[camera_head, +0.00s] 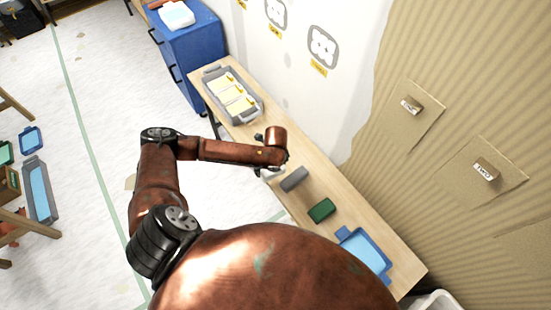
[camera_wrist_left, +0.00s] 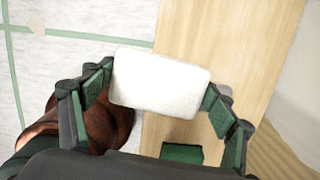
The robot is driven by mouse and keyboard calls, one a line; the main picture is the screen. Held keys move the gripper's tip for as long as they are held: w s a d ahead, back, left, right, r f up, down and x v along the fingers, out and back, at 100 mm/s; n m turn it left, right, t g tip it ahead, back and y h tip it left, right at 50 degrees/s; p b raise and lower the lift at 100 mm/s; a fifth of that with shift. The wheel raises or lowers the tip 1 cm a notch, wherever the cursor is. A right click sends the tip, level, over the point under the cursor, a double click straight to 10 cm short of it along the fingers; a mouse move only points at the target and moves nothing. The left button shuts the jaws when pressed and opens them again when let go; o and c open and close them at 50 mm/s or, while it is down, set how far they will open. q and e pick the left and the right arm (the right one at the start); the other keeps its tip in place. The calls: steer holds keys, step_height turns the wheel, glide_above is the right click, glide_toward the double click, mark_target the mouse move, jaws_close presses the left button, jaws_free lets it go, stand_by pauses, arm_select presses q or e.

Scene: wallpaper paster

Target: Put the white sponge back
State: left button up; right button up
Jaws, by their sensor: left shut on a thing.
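My left gripper (camera_wrist_left: 160,92) is shut on the white sponge (camera_wrist_left: 161,82), with one finger at each short end. In the left wrist view the sponge lies across the line of the table's long edge, with floor on one side and wood on the other. In the head view my left forearm and wrist hide most of the gripper, and only a pale bit of the sponge (camera_head: 271,175) shows below the wrist. A grey sponge (camera_head: 294,179) and a green sponge (camera_head: 321,210) lie on the table (camera_head: 345,202). My right gripper is not in view.
A blue tray (camera_head: 367,254) sits at the table's near end. A grey tray (camera_head: 209,74) with pale yellow items stands at the far end. A blue cabinet (camera_head: 190,50) is beyond it. The wall with hanging cardboard panels runs along the table's right side.

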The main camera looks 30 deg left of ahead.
arm_select(q)
steer(key=shift+w, duration=0.1)
steer(key=w+a+f+b, duration=0.1)
steer(key=w+f, duration=0.2)
steer(key=w, duration=0.1)
steer(key=w+a+f+b, duration=0.1)
steer(key=w+a+f, duration=0.1)
steer(key=w+f, duration=0.1)
steer(key=w+a+f+b, duration=0.2)
steer(key=w, duration=0.2)
steer(key=shift+w+a+f, duration=0.1)
steer(key=shift+w+f, duration=0.3)
steer(key=shift+w+a+f, duration=0.15)
steer(key=shift+w+f, duration=0.05)
steer(key=shift+f, duration=0.1)
steer(key=f, duration=0.3)
steer(key=shift+w+a+b, duration=0.1)
steer(key=shift+w+b, duration=0.15)
steer(key=shift+b, duration=0.15)
steer(key=o, duration=1.1)
steer(key=shift+f, duration=0.1)
steer(key=shift+o, duration=0.2)
steer(key=shift+f, duration=0.1)
